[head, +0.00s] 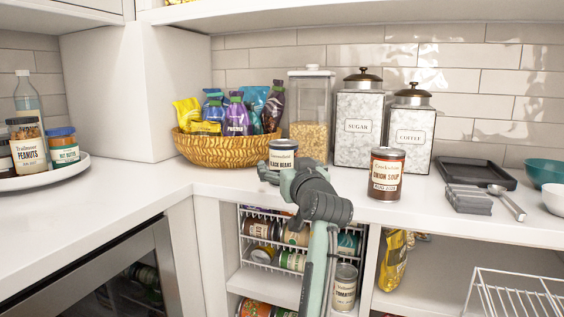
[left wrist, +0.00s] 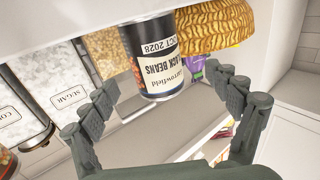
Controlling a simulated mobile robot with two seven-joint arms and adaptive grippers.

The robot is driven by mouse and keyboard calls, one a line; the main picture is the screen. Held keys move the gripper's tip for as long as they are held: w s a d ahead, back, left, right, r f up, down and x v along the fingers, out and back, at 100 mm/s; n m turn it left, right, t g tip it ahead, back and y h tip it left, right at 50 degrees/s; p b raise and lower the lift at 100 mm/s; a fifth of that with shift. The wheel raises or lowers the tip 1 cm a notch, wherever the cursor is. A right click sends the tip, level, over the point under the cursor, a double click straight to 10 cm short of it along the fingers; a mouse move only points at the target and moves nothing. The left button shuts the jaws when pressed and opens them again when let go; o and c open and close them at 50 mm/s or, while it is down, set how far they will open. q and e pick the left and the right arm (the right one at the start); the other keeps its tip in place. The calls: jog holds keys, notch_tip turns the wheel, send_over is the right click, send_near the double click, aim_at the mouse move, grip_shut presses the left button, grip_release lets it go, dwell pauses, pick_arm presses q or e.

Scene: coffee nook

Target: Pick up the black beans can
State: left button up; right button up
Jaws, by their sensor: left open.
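The black beans can (head: 283,152) stands upright on the white counter, in front of the woven basket. Its lower part is hidden by my left gripper (head: 281,173) in the head view. In the left wrist view the black beans can (left wrist: 156,62) appears upside down, with its dark top band and white label showing. My left gripper (left wrist: 160,84) is open, with one finger on each side of the can and a visible gap to each. The can sits at about the fingertips. My right gripper is not in view.
The basket (head: 222,148) of snack bags stands behind the can. A cereal container (head: 309,115), the sugar canister (head: 360,125) and coffee canister (head: 408,135) stand behind to the right. An onion soup can (head: 386,174) stands right of my arm.

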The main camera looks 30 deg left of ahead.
pick_arm(q)
jog(key=shift+w+a+r, duration=0.1)
jog(key=shift+w+a, duration=0.25)
jog(key=shift+a, duration=0.05)
jog(key=x, duration=0.2)
jog(key=p+x, duration=0.1)
jog(key=x, duration=0.1)
jog(key=shift+w, duration=0.4)
jog(key=shift+w+a, duration=0.35)
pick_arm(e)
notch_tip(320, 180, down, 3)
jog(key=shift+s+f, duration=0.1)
pick_arm(q)
jog(key=c, duration=1.6)
